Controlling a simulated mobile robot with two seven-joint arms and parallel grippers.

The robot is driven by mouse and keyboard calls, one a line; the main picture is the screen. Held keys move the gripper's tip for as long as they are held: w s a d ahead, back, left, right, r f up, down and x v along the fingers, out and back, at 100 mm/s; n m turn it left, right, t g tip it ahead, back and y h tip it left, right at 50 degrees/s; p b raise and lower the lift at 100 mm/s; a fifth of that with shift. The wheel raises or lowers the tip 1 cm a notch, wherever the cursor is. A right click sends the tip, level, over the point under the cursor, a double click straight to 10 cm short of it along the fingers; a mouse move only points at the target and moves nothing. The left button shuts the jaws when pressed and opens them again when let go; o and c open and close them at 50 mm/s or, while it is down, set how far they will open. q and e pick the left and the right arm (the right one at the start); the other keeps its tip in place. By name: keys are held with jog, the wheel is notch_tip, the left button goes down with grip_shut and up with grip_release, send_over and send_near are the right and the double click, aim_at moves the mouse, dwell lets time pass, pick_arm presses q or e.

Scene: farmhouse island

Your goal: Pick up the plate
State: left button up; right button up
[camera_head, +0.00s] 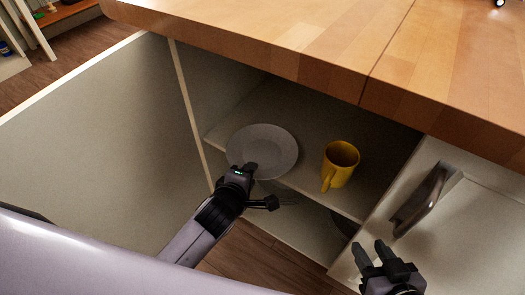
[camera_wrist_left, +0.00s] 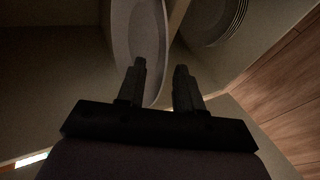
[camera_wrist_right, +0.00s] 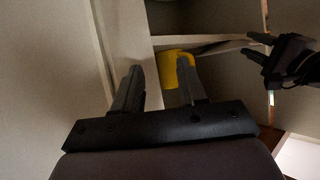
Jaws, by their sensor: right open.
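A pale round plate (camera_head: 268,146) lies on the upper shelf of the open cabinet, its near rim reaching the shelf's front edge. My left gripper (camera_head: 261,185) is at that rim, its fingers apart, one above the rim and one lower. In the left wrist view the plate (camera_wrist_left: 136,35) shows edge-on, with its rim between the open fingers (camera_wrist_left: 160,70); I cannot tell whether they touch it. My right gripper (camera_head: 371,248) is open and empty, low at the right in front of the cabinet, away from the plate.
A yellow mug (camera_head: 341,163) stands right of the plate on the same shelf. A stack of plates (camera_wrist_left: 218,18) sits on the lower shelf. The wooden countertop (camera_head: 290,35) overhangs the shelf. Open doors flank the cabinet, the right one with a dark handle (camera_head: 424,199).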

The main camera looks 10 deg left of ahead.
pick_arm(q)
grip_shut()
pick_arm(e)
jog(key=shift+s+f, duration=0.2)
jog(key=shift+s+f, duration=0.1)
pick_arm(q)
jog(key=shift+r, duration=0.1)
